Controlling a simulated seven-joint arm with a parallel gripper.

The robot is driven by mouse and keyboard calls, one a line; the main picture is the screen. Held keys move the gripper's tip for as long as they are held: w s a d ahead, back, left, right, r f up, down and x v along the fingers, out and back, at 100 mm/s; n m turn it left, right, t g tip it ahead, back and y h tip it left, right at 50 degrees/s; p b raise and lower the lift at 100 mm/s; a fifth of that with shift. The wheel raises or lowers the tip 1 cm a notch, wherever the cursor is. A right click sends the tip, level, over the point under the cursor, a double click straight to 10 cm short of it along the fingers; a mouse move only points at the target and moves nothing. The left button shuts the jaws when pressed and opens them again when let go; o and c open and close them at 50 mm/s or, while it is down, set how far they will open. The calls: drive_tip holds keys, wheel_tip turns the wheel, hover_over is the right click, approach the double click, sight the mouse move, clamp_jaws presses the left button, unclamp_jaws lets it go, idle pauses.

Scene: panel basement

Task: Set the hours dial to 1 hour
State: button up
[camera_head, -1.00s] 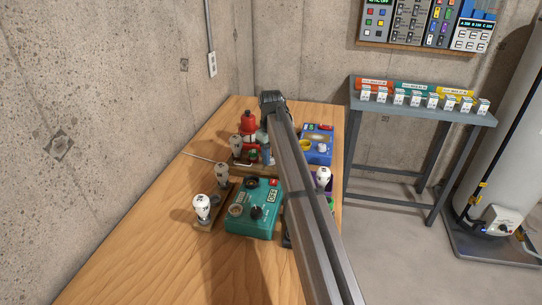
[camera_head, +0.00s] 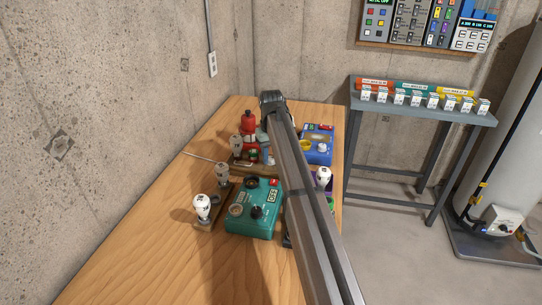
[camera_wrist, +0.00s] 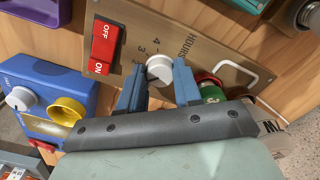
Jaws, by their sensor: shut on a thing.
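The hours dial (camera_wrist: 160,70) is a round white knob with a grey part, on a brown plate (camera_wrist: 205,45) lettered HOURS. The numbers 4, 3 and 2 show beside it in the wrist view; the rest of the scale is hidden by my fingers. My gripper (camera_wrist: 158,86) is shut on the dial, one blue-grey finger on each side. Which number the dial points to, I cannot tell. In the head view my gripper (camera_head: 264,148) is low over the workbench, partly behind my arm, and the dial is not clear.
A red OFF/ON rocker (camera_wrist: 105,42) is on the same plate, and a white wire handle (camera_wrist: 252,72) is at its right. A blue box (camera_head: 317,146), a teal box (camera_head: 254,215) and several bulbs share the wooden bench (camera_head: 165,225). The bench's front left is clear.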

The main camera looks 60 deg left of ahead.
sight(271, 158)
drive_tip(key=o, duration=1)
drive_tip(key=shift+o, duration=0.2)
wheel_tip(271, 158, up, 14)
drive_tip(key=shift+f, duration=0.1)
idle(0.3)
